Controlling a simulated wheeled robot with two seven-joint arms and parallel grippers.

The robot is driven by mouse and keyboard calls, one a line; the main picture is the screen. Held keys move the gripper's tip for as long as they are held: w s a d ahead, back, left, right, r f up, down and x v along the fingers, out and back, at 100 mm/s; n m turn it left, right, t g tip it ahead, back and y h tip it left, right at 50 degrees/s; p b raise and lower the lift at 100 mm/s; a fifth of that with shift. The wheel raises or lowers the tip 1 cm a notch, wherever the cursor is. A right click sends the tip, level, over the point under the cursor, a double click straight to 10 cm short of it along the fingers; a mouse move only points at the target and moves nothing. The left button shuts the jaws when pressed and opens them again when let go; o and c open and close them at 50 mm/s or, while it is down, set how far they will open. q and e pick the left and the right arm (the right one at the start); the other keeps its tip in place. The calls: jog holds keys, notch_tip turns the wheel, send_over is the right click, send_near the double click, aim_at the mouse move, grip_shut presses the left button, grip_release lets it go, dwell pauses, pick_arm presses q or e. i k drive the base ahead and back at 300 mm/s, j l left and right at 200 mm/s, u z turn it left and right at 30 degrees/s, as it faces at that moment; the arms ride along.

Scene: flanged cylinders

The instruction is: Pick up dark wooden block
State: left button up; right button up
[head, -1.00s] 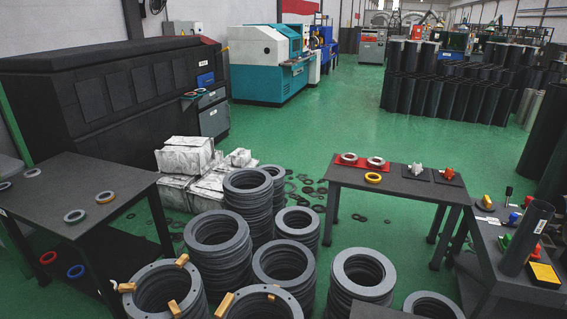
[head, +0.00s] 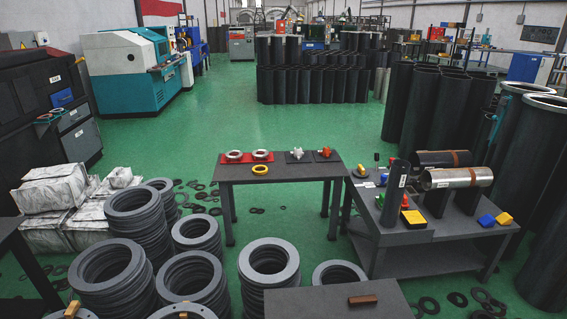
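A dark wooden block (head: 362,300) lies flat on a dark grey table top (head: 320,302) at the bottom edge of the head view, right of the middle. It is a small brown bar, apart from everything else on that top.
Stacks of grey flange rings (head: 268,268) stand on the floor left of the near table. A grey table (head: 280,172) with small parts is farther back. A cluttered workbench (head: 420,258) with cylinders stands at right. Green floor lies open beyond.

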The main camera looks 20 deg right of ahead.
aim_at(371, 299)
jog(key=z, duration=1.4)
